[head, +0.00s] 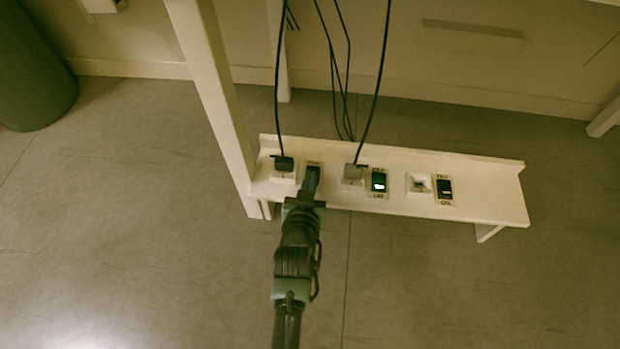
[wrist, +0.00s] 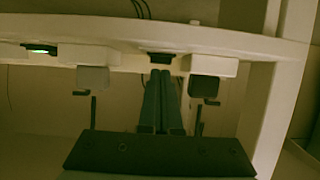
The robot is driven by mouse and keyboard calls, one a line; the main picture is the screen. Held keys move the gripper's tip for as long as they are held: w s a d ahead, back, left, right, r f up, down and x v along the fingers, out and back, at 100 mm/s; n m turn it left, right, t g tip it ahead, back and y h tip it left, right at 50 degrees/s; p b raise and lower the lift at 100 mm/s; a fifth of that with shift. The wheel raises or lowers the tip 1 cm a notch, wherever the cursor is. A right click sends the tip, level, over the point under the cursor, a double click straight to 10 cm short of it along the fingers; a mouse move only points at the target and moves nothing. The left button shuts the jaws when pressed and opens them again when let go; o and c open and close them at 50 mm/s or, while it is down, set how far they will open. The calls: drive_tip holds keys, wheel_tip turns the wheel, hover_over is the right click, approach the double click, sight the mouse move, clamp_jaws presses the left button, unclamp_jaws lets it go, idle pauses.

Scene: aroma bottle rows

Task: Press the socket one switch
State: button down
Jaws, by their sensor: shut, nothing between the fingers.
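A white shelf-like strip (head: 480,205) carries a row of sockets and rocker switches. The leftmost switch (head: 313,165) is dark, beside the leftmost socket with a black plug (head: 284,164) in it; my gripper partly hides this switch. My gripper (head: 312,174) is shut and empty, its tips at that switch. In the wrist view the closed fingers (wrist: 160,73) point at the dark switch (wrist: 159,58), between two plugged sockets. I cannot tell whether they touch it. The middle switch (head: 379,182) is lit green, and the right switch (head: 445,187) is dark.
A grey plug (head: 352,172) sits in the middle socket; the right socket (head: 418,183) is empty. Black cords (head: 375,90) hang down to the strip. A white post (head: 212,85) stands at its left end. The floor in front is clear.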

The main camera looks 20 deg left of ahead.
drive_tip(key=shift+s+d+f, duration=0.1)
drive_tip(key=shift+s+f, duration=0.1)
drive_tip(key=shift+f, duration=0.45)
drive_tip(key=shift+r, duration=0.2)
drive_tip(key=shift+r+p, duration=0.7)
drive_tip(key=shift+r, duration=0.05)
